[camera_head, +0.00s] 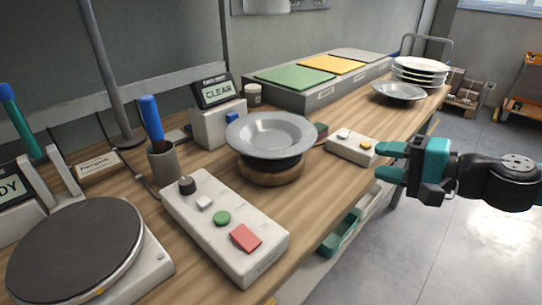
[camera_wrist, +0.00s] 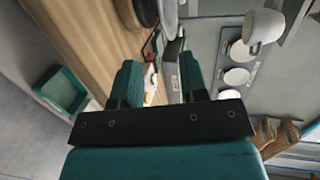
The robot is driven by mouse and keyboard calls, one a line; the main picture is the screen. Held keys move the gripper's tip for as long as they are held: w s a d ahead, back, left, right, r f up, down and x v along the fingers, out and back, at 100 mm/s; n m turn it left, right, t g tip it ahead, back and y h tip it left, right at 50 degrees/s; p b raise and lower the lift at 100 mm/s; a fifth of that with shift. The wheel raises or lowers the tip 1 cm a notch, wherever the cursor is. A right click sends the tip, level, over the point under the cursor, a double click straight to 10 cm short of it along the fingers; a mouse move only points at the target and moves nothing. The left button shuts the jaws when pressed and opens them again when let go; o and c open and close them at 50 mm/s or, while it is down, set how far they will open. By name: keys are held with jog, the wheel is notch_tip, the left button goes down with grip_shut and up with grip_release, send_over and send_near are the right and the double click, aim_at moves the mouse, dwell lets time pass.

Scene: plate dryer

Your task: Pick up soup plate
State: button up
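A grey soup plate (camera_head: 269,132) with a wide rim lies upright on a round stand with a dark top and wooden base (camera_head: 270,175), mid-table in the head view. A second grey plate (camera_head: 399,91) lies farther back on the table. My gripper (camera_head: 378,161) is to the right of the nearer plate, near the table's right edge, apart from it. Its teal fingers stand apart with nothing between them. They are also apart in the wrist view (camera_wrist: 159,80), where a grey rim (camera_wrist: 169,17) beside a dark round part shows at the top, probably the nearer plate.
A stack of white plates (camera_head: 419,68) stands at the back right. A button box (camera_head: 226,224) is in front of the stand, and a small switch box (camera_head: 351,146) lies between plate and gripper. A dark round disc (camera_head: 76,245) is at front left.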

jog(key=p, duration=0.3)
send_near(309, 148)
jog(key=x, duration=0.4)
jog(key=shift+w+a, duration=0.2)
jog(key=shift+w, duration=0.25)
jog(key=x, duration=0.2)
jog(key=p+x, duration=0.1)
jog(key=x, duration=0.2)
jog(key=shift+s+a+f+p, duration=0.1)
jog(key=shift+s+a+p, duration=0.1)
jog(key=shift+a+p, duration=0.15)
jog(key=shift+w+a+f, duration=0.15)
jog(key=shift+w+a, duration=0.05)
jog(key=shift+a, duration=0.1)
jog(key=shift+c, duration=0.5)
grip_shut()
